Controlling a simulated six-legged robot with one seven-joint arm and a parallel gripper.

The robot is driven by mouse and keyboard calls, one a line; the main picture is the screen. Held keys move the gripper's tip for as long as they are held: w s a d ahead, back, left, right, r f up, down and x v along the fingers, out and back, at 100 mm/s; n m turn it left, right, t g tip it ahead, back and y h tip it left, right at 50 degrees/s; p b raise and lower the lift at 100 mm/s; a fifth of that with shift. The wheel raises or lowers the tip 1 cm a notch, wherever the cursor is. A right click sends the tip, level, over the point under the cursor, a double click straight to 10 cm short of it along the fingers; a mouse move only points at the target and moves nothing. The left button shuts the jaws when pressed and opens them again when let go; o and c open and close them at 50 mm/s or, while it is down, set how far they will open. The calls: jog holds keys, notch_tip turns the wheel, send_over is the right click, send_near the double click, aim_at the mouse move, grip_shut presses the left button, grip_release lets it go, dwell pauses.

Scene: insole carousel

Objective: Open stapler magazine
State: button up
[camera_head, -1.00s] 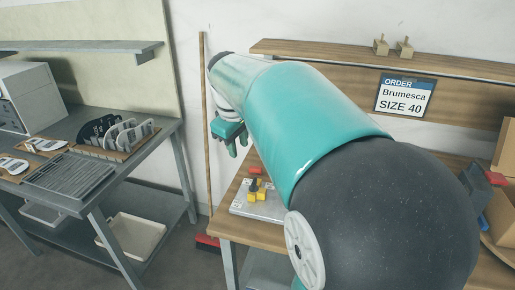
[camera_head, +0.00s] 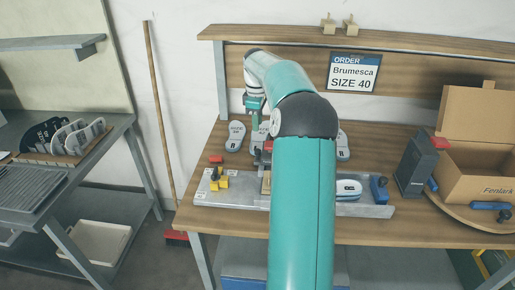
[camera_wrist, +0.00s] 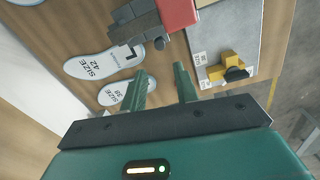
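A dark grey tool with a red block-shaped end, which looks like the stapler (camera_wrist: 140,27), lies on the wooden bench at the top of the wrist view and is cut off by the frame. In the head view only a bit of grey and red shows beside my arm, so I cannot tell whether its magazine is open or shut. My gripper (camera_wrist: 163,88) is open and empty, its two green fingers apart. It hangs above the bench, clear of the tool, and also shows in the head view (camera_head: 257,121).
A metal fixture plate (camera_head: 375,211) with a yellow clamp (camera_head: 219,181) lies along the bench front. Grey insoles (camera_head: 236,136) lie behind. A cardboard box (camera_head: 485,176) and a dark upright holder (camera_head: 414,168) stand right. A rack of insoles (camera_head: 67,140) is on the left table.

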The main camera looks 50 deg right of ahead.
aim_at(258, 150)
jog(key=f, duration=1.2)
jog(key=shift+w+d, duration=0.15)
jog(key=shift+d, duration=0.1)
grip_shut()
